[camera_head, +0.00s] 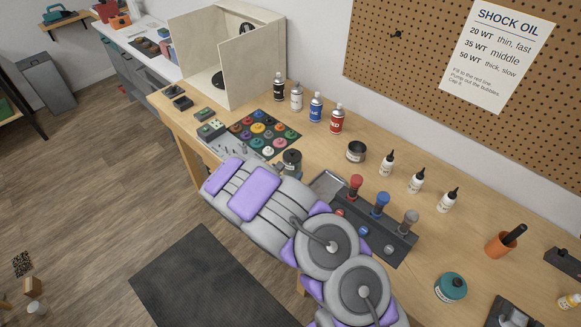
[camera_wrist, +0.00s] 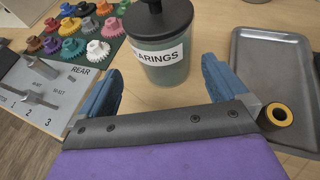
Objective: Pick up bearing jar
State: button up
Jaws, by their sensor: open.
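The bearing jar (camera_wrist: 166,68) stands upright on the bench in the wrist view, with a black knobbed lid, a greenish clear body and a white label reading "…ARINGS". In the head view its dark lid (camera_head: 291,156) shows just beyond my purple and grey arm, which hides its lower part. My gripper (camera_wrist: 160,84) is open and empty, its two blue fingers pointing toward the jar, one on each side of it in the picture. I cannot tell whether the fingertips reach the jar's sides.
A mat of coloured gears (camera_wrist: 84,32) and a grey setup board marked REAR (camera_wrist: 45,85) lie left of the jar. A metal tray (camera_wrist: 270,85) and a yellow-and-black roll (camera_wrist: 277,115) are at right. Spray cans (camera_head: 316,107) and an open tin (camera_head: 356,151) stand farther back.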

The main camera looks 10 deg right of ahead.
aim_at(289, 169)
jog(key=shift+d+r+x, duration=0.15)
jog(key=shift+d+x, duration=0.05)
jog(key=shift+x, duration=1.15)
jog(key=shift+d+r+x, duration=0.1)
jog(key=shift+d+x, duration=0.05)
jog(key=shift+x, duration=1.25)
jog(key=shift+s, duration=0.1)
jog(key=shift+a, duration=0.15)
jog(key=shift+c, duration=1.4)
jog(key=c, duration=0.9)
